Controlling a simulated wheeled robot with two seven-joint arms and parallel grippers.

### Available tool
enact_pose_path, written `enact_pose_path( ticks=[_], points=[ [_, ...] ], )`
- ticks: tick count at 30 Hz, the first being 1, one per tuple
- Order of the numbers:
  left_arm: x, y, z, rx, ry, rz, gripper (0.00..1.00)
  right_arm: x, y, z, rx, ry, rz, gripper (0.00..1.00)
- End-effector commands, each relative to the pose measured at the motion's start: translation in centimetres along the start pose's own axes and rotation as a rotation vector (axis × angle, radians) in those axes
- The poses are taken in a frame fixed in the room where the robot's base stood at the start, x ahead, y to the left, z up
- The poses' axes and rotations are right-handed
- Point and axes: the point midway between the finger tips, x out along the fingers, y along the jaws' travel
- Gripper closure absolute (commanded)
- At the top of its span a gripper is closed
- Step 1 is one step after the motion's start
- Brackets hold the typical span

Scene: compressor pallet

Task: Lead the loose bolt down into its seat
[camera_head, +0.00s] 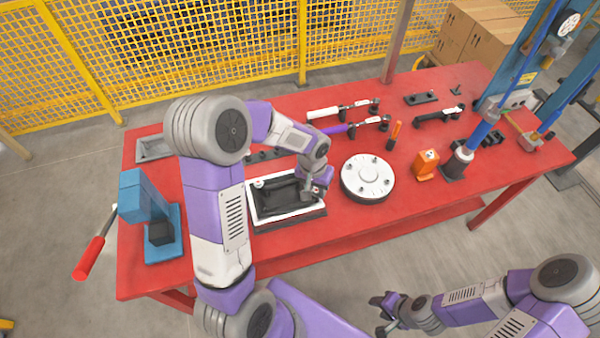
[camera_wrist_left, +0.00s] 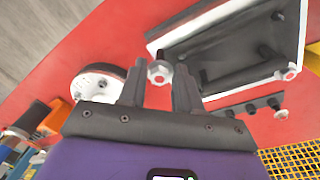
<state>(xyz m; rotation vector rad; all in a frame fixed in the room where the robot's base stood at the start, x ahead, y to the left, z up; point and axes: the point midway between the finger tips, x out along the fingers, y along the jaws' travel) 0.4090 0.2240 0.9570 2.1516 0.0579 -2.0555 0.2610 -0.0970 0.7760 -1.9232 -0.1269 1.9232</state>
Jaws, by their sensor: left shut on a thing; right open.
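A black housing with a white rim (camera_head: 259,219) lies on the red table in front of my left arm, and it also shows in the left wrist view (camera_wrist_left: 232,22). My left gripper (camera_head: 317,191) points down at the housing's right end. In the left wrist view its fingers (camera_wrist_left: 159,86) are closed around a silver hex-headed bolt (camera_wrist_left: 159,72). Another bolt head (camera_wrist_left: 290,72) shows at the housing's corner. My right gripper (camera_head: 384,313) is open and empty, off the table's front edge.
A round silver cover (camera_head: 368,177) lies just right of the housing. A black strip (camera_head: 262,155) with bolts lies behind it. Several tools lie along the back.

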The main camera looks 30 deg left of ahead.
Motion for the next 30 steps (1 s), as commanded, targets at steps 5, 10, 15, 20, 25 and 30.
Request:
enact_pose_path(
  ticks=[5,10,15,20,25,30],
  points=[
    [-2.4,-2.4,-1.1,-0.074,0.052,-0.085,0.98,-1.5,-0.5,0.1,0.001,0.0,0.0,0.57],
    [-2.5,-2.9,-1.2,-0.092,0.061,-0.1,0.98,-1.4,-0.5,0.1,0.0,0.0,0.0,0.57],
    [-2.4,-2.9,-1.1,-0.091,0.06,-0.099,0.98,-1.4,-0.5,0.1,0.001,0.0,0.0,0.57],
    [-2.3,-2.9,-1.1,-0.088,0.06,-0.097,0.98,-1.0,-0.3,0.1,0.0,0.0,0.0,0.57],
    [-1.1,-3.0,-1.1,-0.087,0.059,-0.097,0.98,0.2,0.1,0.0,0.0,0.0,0.0,0.57],
    [0.6,-3.1,-1.0,-0.086,0.059,-0.097,0.98,1.7,0.6,-0.1,0.0,0.0,0.0,0.57]
  ],
)
